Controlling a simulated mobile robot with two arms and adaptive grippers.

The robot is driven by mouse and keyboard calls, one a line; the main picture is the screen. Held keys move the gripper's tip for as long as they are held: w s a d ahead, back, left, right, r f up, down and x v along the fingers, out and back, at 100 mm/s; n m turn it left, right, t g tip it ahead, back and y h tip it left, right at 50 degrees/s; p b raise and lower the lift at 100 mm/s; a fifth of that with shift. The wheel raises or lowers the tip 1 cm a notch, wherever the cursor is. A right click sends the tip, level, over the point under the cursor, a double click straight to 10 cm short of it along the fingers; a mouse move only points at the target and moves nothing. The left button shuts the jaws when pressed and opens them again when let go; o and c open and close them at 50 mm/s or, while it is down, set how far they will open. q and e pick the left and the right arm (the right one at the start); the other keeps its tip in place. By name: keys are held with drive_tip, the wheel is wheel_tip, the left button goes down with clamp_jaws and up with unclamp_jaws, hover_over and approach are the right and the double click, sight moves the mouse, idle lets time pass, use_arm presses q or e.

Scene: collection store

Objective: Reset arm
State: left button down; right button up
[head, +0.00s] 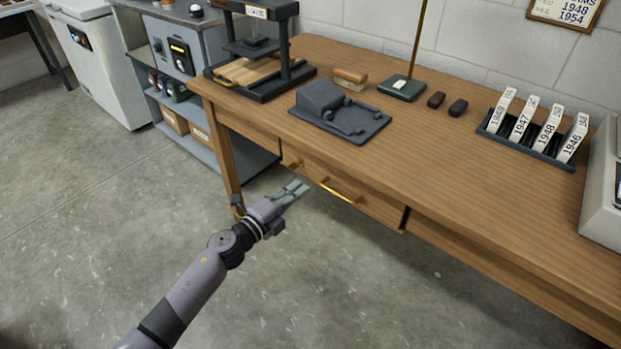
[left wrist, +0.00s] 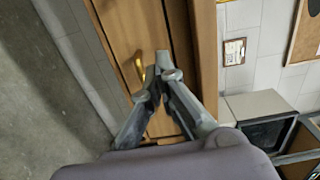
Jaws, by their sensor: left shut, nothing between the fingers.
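My left arm comes in from the lower left in the head view. Its gripper (head: 296,189) is shut and empty, in front of the wooden desk at about drawer height. In the left wrist view the fingertips (left wrist: 155,80) meet in front of the drawer. The drawer (head: 352,200) has a brass handle (head: 340,191), which also shows in the left wrist view (left wrist: 139,66) beside the fingertips. I cannot tell whether the fingers touch the desk; they look apart from the handle. My right gripper is out of view.
A grey shelf unit (head: 185,60) and a white chest (head: 105,62) stand left. The floor (head: 95,220) at left is clear.

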use_arm(q)
drive_tip(key=s+a+f+n+g+y, duration=0.3)
drive_tip(key=s+a+f+n+y, duration=0.35)
drive_tip(key=s+f+n, duration=0.4)
drive_tip(key=s+a+f+n+g+y, duration=0.3)
drive_tip(key=s+a+f+n+y, duration=0.2)
drive_tip(key=s+a+f+n, duration=0.55)
drive_tip(key=s+f+g+p, duration=0.2)
drive_tip(key=s+f+p, duration=0.2)
drive_tip(key=s, duration=0.8)
drive_tip(key=s+f+n+g+p, duration=0.1)
drive_tip(key=s+f+g+p, duration=0.2)
drive_tip(key=s+p, duration=0.4)
drive_tip(key=s+f+g+p, duration=0.2)
drive_tip(key=s+f+p, duration=0.4)
drive_tip(key=s, duration=1)
drive_tip(key=shift+s+d+n+g+h, duration=0.3)
drive_tip(key=shift+d+n+h, duration=0.1)
drive_tip(key=shift+h, duration=0.05)
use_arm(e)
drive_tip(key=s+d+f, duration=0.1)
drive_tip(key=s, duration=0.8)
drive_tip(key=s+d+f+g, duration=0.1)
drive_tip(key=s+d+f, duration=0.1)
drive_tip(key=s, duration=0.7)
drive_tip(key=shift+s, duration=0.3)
